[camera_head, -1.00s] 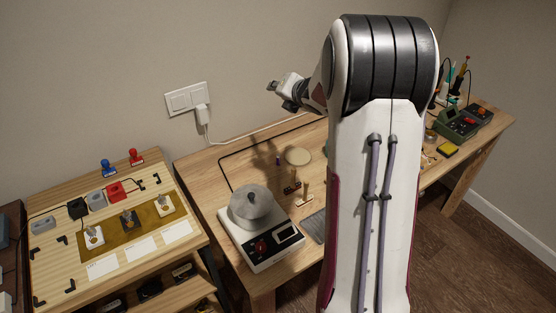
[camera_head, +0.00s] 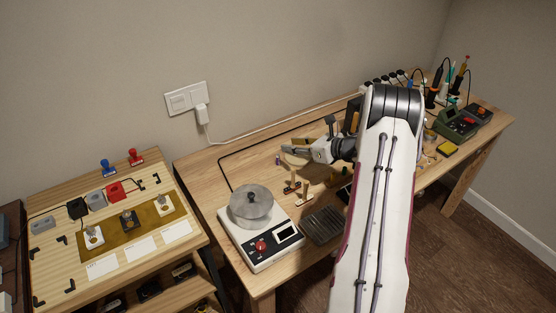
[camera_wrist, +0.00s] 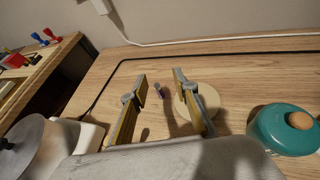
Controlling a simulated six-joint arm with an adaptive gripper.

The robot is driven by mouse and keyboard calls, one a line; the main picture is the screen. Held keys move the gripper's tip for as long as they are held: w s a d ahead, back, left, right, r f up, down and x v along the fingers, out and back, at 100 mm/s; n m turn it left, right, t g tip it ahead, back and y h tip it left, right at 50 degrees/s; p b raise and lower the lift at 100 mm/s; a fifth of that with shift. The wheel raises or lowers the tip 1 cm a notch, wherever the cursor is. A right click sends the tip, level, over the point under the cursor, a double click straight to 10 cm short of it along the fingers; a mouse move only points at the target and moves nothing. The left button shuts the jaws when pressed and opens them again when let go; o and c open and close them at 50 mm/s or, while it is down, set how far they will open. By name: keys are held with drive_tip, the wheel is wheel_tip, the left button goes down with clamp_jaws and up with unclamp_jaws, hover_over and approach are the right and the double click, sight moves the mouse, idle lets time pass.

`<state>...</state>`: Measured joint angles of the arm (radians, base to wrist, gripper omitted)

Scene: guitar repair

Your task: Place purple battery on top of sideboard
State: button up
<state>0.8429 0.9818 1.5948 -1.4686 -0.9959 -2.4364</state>
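The purple battery (camera_head: 278,160) is a small upright cylinder on the workbench (camera_head: 208,166), near the back left. It also shows in the wrist view (camera_wrist: 158,90), in line with the gap between my fingers. My gripper (camera_head: 287,149) is open and empty, just right of the battery and above the bench, pointing left; its fingers also show in the wrist view (camera_wrist: 160,86), apart on either side of the battery. I cannot tell the exact height gap. The sideboard (camera_head: 50,190) is the light wooden unit at the left, with a shelf or drawers below its top.
A white device with a round metal pot (camera_head: 250,205) stands at the bench's front left. Small wooden stands (camera_head: 305,190) and a round pale disc (camera_wrist: 200,103) are close by. A teal pot (camera_wrist: 285,130) is to the right. The sideboard top holds stamps, adapters and a mat (camera_head: 110,240).

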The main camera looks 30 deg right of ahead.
sight(279, 154)
drive_tip(key=s+f+n, duration=0.1)
drive_tip(key=f, duration=0.1)
drive_tip(key=s+f+n+y, duration=0.1)
drive_tip(key=shift+s+a+f+y, duration=0.2)
drive_tip(key=shift+f+y, duration=0.1)
drive_tip(key=shift+f, duration=0.05)
drive_tip(key=shift+w, duration=0.1)
drive_tip(key=shift+x, duration=1.25)
drive_tip(key=shift+a, duration=0.1)
drive_tip(key=shift+r+x, duration=0.2)
drive_tip(key=shift+x, duration=2.35)
drive_tip(key=shift+w, duration=0.1)
clamp_jaws()
